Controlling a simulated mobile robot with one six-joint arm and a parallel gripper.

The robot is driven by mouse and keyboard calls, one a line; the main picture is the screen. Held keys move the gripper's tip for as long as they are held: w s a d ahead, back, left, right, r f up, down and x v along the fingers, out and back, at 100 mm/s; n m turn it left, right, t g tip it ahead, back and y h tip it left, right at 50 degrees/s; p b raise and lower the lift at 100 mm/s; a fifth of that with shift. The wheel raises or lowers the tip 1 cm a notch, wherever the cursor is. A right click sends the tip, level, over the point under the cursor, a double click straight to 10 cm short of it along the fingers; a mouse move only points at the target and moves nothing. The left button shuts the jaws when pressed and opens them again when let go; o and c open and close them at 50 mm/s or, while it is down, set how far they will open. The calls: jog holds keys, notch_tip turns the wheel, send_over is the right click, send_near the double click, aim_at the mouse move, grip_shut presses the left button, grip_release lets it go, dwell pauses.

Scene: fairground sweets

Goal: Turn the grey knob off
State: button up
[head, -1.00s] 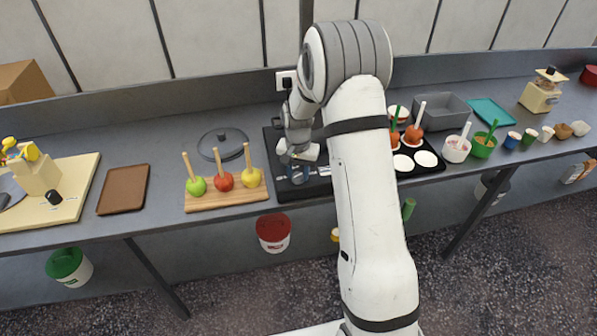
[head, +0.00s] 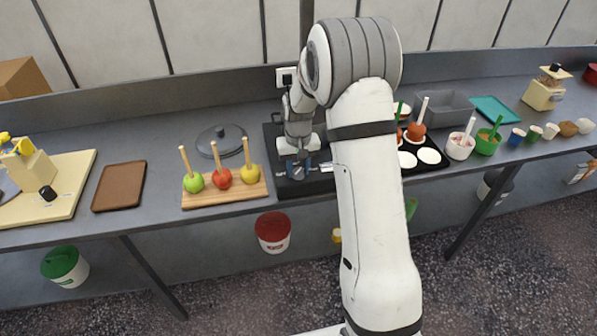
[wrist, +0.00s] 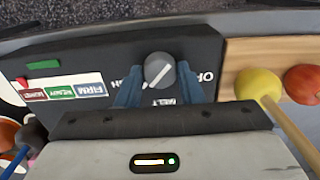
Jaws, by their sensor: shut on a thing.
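The grey knob (wrist: 159,70) sits on the black front panel of the hob (wrist: 60,66) in the wrist view. White words stand around it, with OFF to its right and MELT below it. A pale mark shows on the knob's face, but its exact setting is hard to read. The blue fingers of my gripper (wrist: 158,84) lie on either side of the knob, shut on it. In the head view, my gripper (head: 298,168) is at the hob's front (head: 310,188) and hides the knob.
A wooden board (head: 225,197) with several apples on sticks is close to the left of the hob. A lid (head: 221,139) lies behind the board. A black tray (head: 437,167) with toffee apples is to the right. A brown tray (head: 119,186) lies further left.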

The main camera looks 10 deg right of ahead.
jog(key=n+b, duration=0.2)
jog(key=n, duration=0.3)
jog(key=shift+n, duration=0.3)
jog(key=n+b, duration=0.2)
jog(key=n, duration=0.3)
jog(key=shift+w, duration=0.1)
jog(key=n+b, duration=0.1)
jog(key=n, duration=0.4)
jog(key=shift+n, duration=0.4)
jog(key=n+b, duration=0.1)
jog(key=n, duration=0.4)
jog(key=shift+r+n, duration=0.1)
jog(key=shift+n, duration=0.3)
jog(key=o, duration=1)
jog(key=shift+c, duration=0.2)
